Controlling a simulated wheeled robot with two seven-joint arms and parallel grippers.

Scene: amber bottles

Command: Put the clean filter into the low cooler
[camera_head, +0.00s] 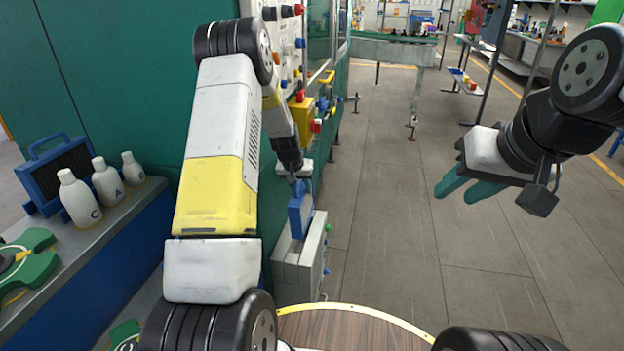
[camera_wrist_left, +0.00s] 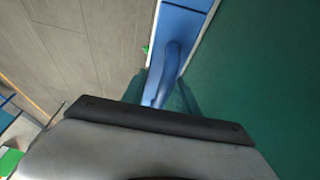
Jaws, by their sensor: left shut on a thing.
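A blue filter (camera_head: 300,213) hangs upright under my left gripper (camera_head: 299,186), which is shut on its blue handle. The left wrist view shows the handle (camera_wrist_left: 168,70) between my green fingers (camera_wrist_left: 162,95), with the filter's blue body (camera_wrist_left: 184,22) beyond. The low cooler (camera_head: 290,275) is a grey box beside the green wall. The filter's lower end is at the cooler's top; I cannot tell whether it is inside the opening. My right gripper (camera_head: 468,188) is open and empty, over the floor at the right.
Another blue-framed filter with a dark mesh (camera_head: 62,172) stands on the left bench (camera_head: 100,235), beside several white bottles (camera_head: 107,182). Green tools lie nearer on the bench. A panel with knobs and a yellow box (camera_head: 302,118) are above the cooler. A round wooden top (camera_head: 345,330) is in front.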

